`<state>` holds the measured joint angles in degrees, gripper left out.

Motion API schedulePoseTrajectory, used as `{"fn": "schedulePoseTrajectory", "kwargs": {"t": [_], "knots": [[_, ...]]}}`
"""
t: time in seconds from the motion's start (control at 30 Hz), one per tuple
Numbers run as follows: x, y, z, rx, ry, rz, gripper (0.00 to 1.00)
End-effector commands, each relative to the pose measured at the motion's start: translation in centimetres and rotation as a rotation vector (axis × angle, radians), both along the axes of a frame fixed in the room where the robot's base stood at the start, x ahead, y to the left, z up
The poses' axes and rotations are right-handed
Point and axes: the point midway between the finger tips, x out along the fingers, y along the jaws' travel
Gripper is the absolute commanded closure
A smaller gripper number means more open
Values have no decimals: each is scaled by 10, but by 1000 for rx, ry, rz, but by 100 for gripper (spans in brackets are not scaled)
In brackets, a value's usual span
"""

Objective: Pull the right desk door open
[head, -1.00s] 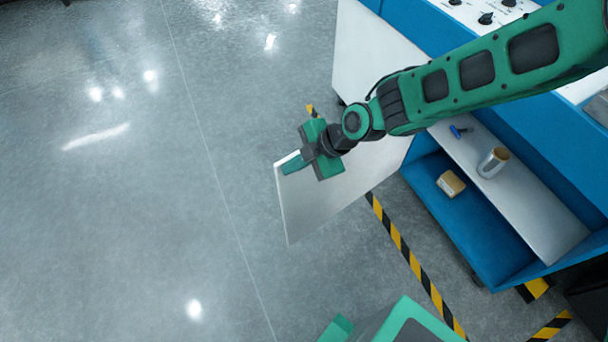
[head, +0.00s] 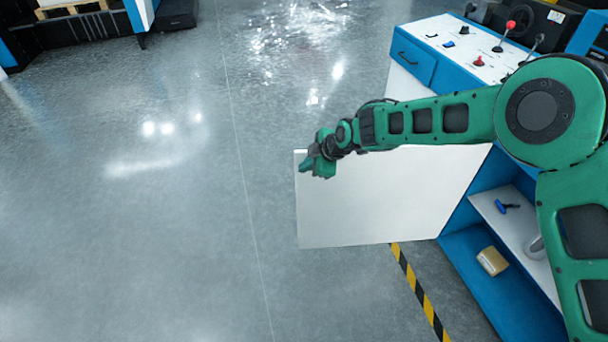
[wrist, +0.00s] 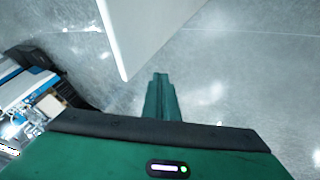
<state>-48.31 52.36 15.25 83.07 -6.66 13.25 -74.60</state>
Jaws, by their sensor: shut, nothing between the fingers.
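The right desk door (head: 400,195) is a white panel swung wide open, standing out from the blue and white desk (head: 426,62) over the floor. The door also shows at the top of the wrist view (wrist: 150,30). My gripper (head: 306,166) is at the door's free outer edge, near its top corner. In the wrist view my gripper (wrist: 160,80) has its fingers together with nothing between them, close to the door's edge. Whether they touch the door, I cannot tell.
The open compartment has a white shelf (head: 515,222) with a blue-handled tool (head: 506,206) and a partly hidden roll. A tan box (head: 492,261) sits below on the blue floor of the compartment. Yellow-black tape (head: 420,295) marks the floor. The floor to the left is clear.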

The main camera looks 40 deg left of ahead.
Motion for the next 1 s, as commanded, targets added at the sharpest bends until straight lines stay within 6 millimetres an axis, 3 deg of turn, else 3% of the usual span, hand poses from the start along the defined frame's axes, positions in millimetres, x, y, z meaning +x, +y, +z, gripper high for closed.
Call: {"fn": "schedulePoseTrajectory", "kwargs": {"t": [0.37, 0.6, 1.0], "knots": [[-3, -5, 0, -1, 1, 0, 100], [-28, -26, 2, 0, 0, 9, 100], [-33, -69, 63, 1, 0, 7, 100]]}}
